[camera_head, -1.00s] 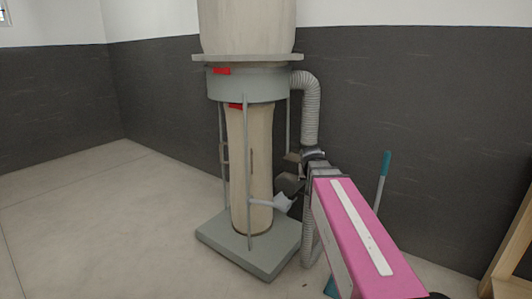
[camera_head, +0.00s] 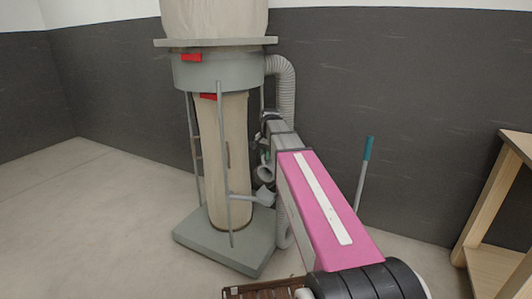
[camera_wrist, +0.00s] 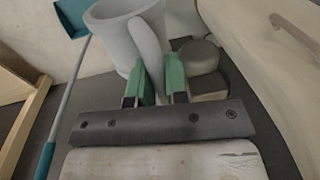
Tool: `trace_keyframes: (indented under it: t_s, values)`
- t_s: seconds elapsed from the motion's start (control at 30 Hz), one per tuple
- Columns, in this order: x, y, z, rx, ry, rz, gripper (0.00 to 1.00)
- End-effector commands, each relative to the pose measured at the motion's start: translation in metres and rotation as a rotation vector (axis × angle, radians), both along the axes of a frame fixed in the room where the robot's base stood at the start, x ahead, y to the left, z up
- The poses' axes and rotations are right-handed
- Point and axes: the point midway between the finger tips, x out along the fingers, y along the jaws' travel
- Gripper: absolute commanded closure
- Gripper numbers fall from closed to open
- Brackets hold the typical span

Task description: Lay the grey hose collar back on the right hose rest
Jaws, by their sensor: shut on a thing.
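The grey hose collar (camera_wrist: 112,38) is a light grey, cup-like ring in the wrist view. My gripper (camera_wrist: 160,85) has its green fingertips closed on a thin curved part of it. In the head view the collar (camera_head: 264,171) shows as a small grey ring beside my gripper (camera_head: 265,150), close to the machine's right side. Just below it, a pale forked piece (camera_head: 264,196) on a short arm sticks out from the machine's front post; it may be the right hose rest, but I cannot tell. My arm partly hides this area.
The grey machine (camera_head: 200,75) with beige bags stands on a square base (camera_head: 215,245). A ribbed hose (camera_head: 285,90) runs down its right side, partly behind my arm. A teal-handled tool (camera_head: 364,170) leans at the wall. A wooden bench (camera_head: 490,205) stands at right; left floor is clear.

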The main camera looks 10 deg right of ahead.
Motion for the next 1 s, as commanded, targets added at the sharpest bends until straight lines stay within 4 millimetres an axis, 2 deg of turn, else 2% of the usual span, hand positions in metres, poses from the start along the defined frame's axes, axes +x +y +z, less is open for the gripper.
trace_keyframes:
  t_s: [1.0]
  values:
    - [0.000, 0.000, -0.086, -0.001, -0.002, 0.002, 1.00]
